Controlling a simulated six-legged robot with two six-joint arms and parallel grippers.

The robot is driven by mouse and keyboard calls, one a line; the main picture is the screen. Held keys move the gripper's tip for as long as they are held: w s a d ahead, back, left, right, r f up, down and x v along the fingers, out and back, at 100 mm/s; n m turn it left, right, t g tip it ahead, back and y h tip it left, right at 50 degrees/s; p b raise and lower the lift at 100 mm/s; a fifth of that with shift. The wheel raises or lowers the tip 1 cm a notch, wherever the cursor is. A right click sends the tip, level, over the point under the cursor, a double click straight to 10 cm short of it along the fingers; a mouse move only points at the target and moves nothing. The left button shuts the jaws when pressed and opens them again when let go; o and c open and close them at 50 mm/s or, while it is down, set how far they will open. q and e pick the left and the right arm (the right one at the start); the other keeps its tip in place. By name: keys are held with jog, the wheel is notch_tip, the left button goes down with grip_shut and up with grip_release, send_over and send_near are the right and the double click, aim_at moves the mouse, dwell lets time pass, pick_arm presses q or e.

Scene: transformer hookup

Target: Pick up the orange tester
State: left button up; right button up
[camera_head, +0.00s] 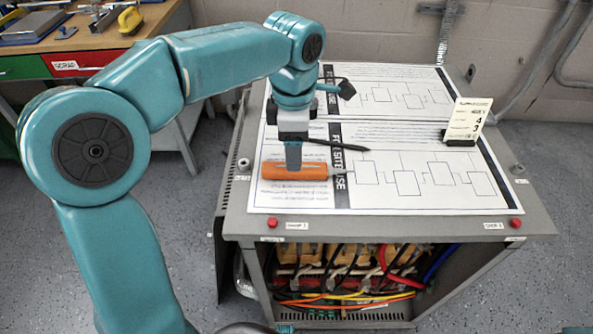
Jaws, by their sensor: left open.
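The orange tester (312,172) lies flat near the left edge of the white diagram sheet on the cabinet top, with a thin tip pointing right. My left gripper (293,160) comes down over its middle from above, and a finger overlaps the tester in the picture. The jaws are open, and I cannot tell whether they touch the tester. The far finger is hidden. My right gripper is not in view.
A small card in a black stand (459,137) is on the right of the grey cabinet (380,228). Wired yellow parts (345,257) fill its open front. A wooden bench (70,40) is at the back left.

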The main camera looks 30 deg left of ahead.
aim_at(308, 170)
pick_arm(q)
jog(key=f, duration=0.3)
jog(key=f+b, duration=0.1)
jog(key=f, duration=0.1)
jog(key=shift+s, duration=0.25)
jog(key=shift+a, duration=0.1)
jog(key=shift+c, duration=0.3)
jog(key=c, duration=1.1)
jog(key=shift+r, duration=0.15)
